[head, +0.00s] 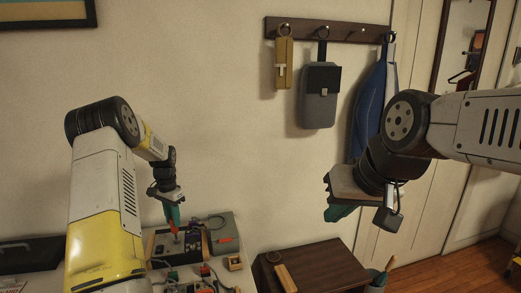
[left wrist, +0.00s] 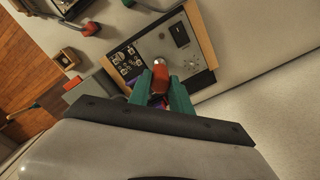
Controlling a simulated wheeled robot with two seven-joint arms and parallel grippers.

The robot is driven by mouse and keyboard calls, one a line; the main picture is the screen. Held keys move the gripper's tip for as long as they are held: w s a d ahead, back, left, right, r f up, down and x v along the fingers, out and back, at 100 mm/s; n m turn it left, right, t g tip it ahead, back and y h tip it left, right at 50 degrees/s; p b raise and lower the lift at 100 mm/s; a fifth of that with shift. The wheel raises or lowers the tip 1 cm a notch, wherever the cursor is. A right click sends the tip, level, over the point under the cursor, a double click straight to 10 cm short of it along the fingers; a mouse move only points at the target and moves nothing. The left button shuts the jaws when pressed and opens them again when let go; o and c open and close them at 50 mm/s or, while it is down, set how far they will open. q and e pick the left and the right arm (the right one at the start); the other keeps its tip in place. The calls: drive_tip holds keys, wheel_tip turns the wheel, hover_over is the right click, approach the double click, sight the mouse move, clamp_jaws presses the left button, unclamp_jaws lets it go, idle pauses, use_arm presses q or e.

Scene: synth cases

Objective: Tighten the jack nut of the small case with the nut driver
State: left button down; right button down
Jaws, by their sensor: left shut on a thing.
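A synth case with a pale and black panel and wooden side cheeks (left wrist: 204,38) lies on the table; in the head view its panel (head: 172,243) is partly behind my left gripper. My left gripper (left wrist: 158,92) has green fingers shut on a red-handled tool (left wrist: 160,70), seemingly the nut driver, held over the panel. In the head view this gripper (head: 173,208) points down at the case. The tool's tip and any contact with a jack nut are hidden or too small to tell. My right gripper (head: 341,211) hangs in the air at right, away from the table; its finger gap is unclear.
A grey case with a red item (head: 225,239) stands right of the panel. A small wooden box (head: 235,263) and several cables and small parts lie in front. A dark wooden side table (head: 320,268) stands right of the worktable. Bags (head: 320,97) hang on the wall.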

use_arm(q)
drive_tip(key=c, duration=1.1)
unclamp_jaws()
drive_tip(key=shift+r, duration=0.15)
drive_tip(key=s+d+r+n+t, duration=0.1)
drive_tip(key=s+d+r, duration=0.2)
drive_tip(key=r, duration=0.5)
drive_tip(key=s+d+r+t, duration=0.1)
drive_tip(key=s+d+r, duration=0.2)
drive_tip(key=r, duration=0.4)
drive_tip(key=s+d+r+n, duration=0.1)
drive_tip(key=s+d+r, duration=0.25)
drive_tip(key=r, duration=0.45)
drive_tip(key=s+d+r+n+t+h, duration=0.1)
drive_tip(key=s+d, duration=0.3)
drive_tip(key=s, duration=0.8)
drive_tip(key=s+d+r+n+t+h, duration=0.1)
drive_tip(key=s+d+r+n+t, duration=0.1)
drive_tip(key=s, duration=1)
drive_tip(key=shift+s+d+r+t, duration=0.2)
drive_tip(key=shift+d+t, duration=0.4)
drive_tip(key=shift+d, duration=0.65)
